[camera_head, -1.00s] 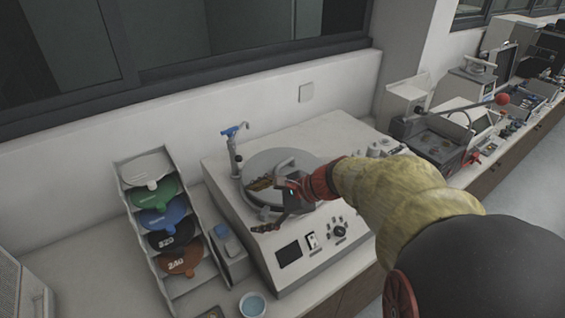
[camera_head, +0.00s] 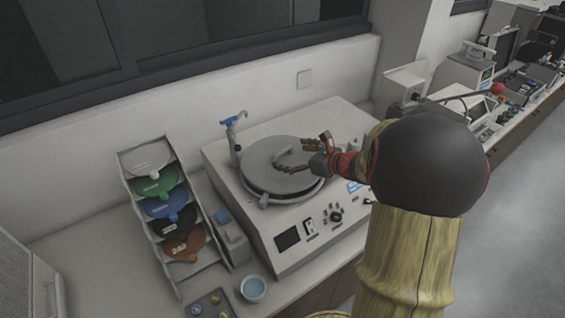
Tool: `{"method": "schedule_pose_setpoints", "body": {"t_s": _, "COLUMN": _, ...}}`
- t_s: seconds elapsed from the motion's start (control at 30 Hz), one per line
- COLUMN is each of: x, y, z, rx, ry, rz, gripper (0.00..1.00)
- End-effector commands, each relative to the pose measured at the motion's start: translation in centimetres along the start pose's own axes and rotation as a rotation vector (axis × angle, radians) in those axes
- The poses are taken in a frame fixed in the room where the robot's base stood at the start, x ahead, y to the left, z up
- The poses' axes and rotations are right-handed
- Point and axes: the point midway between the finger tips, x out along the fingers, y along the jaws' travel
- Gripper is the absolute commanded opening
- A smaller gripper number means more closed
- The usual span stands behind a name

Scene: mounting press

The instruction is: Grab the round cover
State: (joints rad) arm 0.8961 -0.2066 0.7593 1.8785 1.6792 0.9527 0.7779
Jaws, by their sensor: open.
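The round cover (camera_head: 262,168) is a grey disc with a raised curved handle (camera_head: 287,163). It lies on top of the round bowl of the white machine (camera_head: 340,121) on the counter. My gripper (camera_head: 302,157) is open at the right side of the cover, with its fingers pointing left around or beside the handle. One finger shows behind the handle and a darker one lies near its front. I cannot tell whether they touch it. My arm hides part of the machine's right side.
A blue-topped tap (camera_head: 234,124) stands at the cover's upper left. A rack of coloured discs (camera_head: 140,204) is to the left. A small light-blue cup (camera_head: 253,289) sits at the machine's front left corner. More equipment (camera_head: 470,75) lines the counter at upper right.

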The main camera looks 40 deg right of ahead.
Motion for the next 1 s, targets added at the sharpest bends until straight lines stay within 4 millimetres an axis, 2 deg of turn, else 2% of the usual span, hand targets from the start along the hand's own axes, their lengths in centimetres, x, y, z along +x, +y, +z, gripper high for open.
{"method": "schedule_pose_setpoints", "body": {"t_s": 0.13, "x": 2.2, "y": 0.0, "z": -0.1, "rx": 0.000, "ry": 0.001, "rz": 0.003, "gripper": 0.95}}
{"method": "schedule_pose_setpoints", "body": {"t_s": 0.4, "x": 2.6, "y": 0.0, "z": 0.0, "rx": -0.001, "ry": 0.001, "rz": 0.000, "gripper": 0.95}}
{"method": "schedule_pose_setpoints", "body": {"t_s": 1.0, "x": 2.6, "y": 0.0, "z": 0.0, "rx": -0.001, "ry": 0.001, "rz": 0.001, "gripper": 0.61}}
